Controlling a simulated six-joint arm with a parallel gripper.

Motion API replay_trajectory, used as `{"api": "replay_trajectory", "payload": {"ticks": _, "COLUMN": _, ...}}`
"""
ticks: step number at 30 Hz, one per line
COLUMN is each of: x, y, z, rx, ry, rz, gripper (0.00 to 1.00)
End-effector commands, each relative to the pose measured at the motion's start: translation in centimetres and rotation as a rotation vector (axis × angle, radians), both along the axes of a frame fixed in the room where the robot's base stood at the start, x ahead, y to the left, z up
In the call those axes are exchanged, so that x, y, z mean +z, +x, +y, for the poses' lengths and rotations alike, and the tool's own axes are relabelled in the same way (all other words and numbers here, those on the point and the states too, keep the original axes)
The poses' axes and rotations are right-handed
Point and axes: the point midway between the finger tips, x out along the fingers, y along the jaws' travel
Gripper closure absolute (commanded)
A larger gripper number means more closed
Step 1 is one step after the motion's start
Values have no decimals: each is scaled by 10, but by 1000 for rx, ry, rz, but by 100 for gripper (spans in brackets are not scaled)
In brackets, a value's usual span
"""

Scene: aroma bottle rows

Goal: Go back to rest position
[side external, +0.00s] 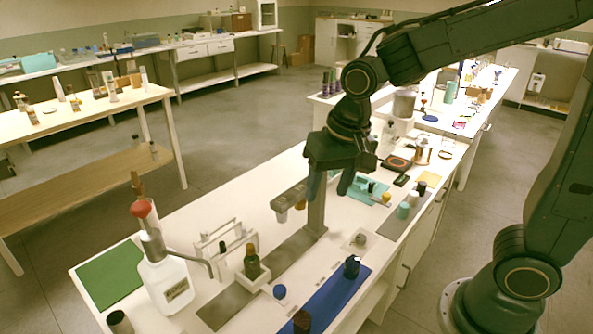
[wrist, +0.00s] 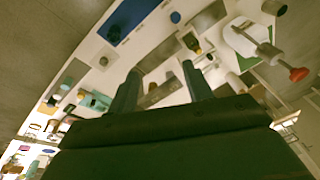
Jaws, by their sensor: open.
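My gripper (side external: 332,187) hangs from the wrist above the white bench, beside a grey stand (side external: 316,215). Its two fingers are apart, with nothing between them; they also show apart in the wrist view (wrist: 161,74). A dark bottle (side external: 351,267) stands on the blue mat (side external: 328,298), and a brown-red one (side external: 302,321) is at the mat's near end, cut by the frame edge.
A teal mat (side external: 362,191) with small bottles lies behind the gripper. Air above the bench is free.

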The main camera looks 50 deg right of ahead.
Motion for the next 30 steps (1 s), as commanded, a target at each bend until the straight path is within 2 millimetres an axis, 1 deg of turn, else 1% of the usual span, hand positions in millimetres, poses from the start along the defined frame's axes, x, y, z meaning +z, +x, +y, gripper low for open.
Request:
{"api": "replay_trajectory", "payload": {"ticks": 1, "x": 8, "y": -8, "z": -5, "rx": 19, "ry": -3, "rz": -20, "gripper": 49}}
{"api": "replay_trajectory", "payload": {"ticks": 6, "x": 27, "y": -33, "z": -18, "rx": 98, "ry": -25, "rz": -75, "gripper": 49}}
{"api": "replay_trajectory", "payload": {"ticks": 15, "x": 50, "y": -81, "z": -38, "rx": 236, "ry": -82, "rz": -172, "gripper": 49}}
{"api": "replay_trajectory", "payload": {"ticks": 21, "x": 57, "y": -112, "z": -47, "rx": 323, "ry": -131, "rz": -232, "gripper": 49}}
{"api": "replay_trajectory", "payload": {"ticks": 24, "x": 59, "y": -125, "z": -51, "rx": 359, "ry": -155, "rz": -255, "gripper": 49}}
{"api": "replay_trajectory", "payload": {"ticks": 30, "x": 59, "y": -139, "z": -54, "rx": 403, "ry": -184, "rz": -281, "gripper": 49}}
